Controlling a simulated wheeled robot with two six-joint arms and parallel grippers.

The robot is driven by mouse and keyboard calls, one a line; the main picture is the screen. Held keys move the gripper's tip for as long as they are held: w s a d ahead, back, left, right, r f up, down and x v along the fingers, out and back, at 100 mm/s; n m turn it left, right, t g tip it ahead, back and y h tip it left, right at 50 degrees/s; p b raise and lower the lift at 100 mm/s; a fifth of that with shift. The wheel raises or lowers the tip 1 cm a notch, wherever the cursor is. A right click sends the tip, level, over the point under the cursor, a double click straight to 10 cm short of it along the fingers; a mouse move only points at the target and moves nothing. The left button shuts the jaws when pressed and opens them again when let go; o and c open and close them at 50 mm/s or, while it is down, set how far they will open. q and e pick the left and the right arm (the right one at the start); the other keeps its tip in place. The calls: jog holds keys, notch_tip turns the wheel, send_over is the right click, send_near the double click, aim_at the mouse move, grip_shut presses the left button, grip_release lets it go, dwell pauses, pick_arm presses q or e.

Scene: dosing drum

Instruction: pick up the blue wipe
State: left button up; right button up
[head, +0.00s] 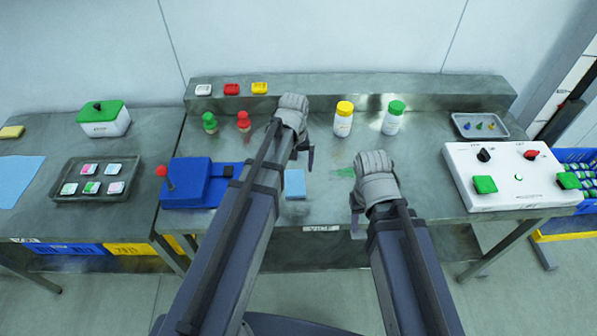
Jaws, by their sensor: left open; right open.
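The blue wipe (295,183) lies flat on the metal bench near its front, between my two arms, with nothing on it. My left gripper (292,137) is open, past the wipe toward the back of the bench, and its forearm runs along the wipe's left side. My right gripper (374,198) is open, to the right of the wipe and apart from it. Neither gripper touches the wipe as far as I can see.
A green smear (345,172) marks the bench between the grippers. A blue device with a red-knobbed lever (190,190) stands left. Yellow-capped (343,122) and green-capped (393,120) bottles stand behind. A white control box (510,185) is at right.

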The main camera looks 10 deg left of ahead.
aim_at(295, 182)
pick_arm(q)
jog(key=shift+w, duration=0.4)
jog(key=shift+s+f, duration=0.15)
notch_tip(295, 182, down, 2)
jog(key=b, duration=0.2)
jog(key=shift+f+b, duration=0.15)
jog(key=shift+b, duration=0.15)
pick_arm(e)
jog(key=shift+w+f, duration=0.15)
jog(key=shift+f, duration=0.5)
jog(key=shift+w+f, duration=0.15)
jog(key=shift+f, duration=0.45)
jog(key=shift+f, duration=0.1)
pick_arm(q)
notch_tip(295, 182, down, 5)
jog(key=b, duration=0.5)
jog(key=shift+a+f, duration=0.1)
jog(key=shift+f, duration=0.05)
pick_arm(e)
notch_tip(295, 182, down, 5)
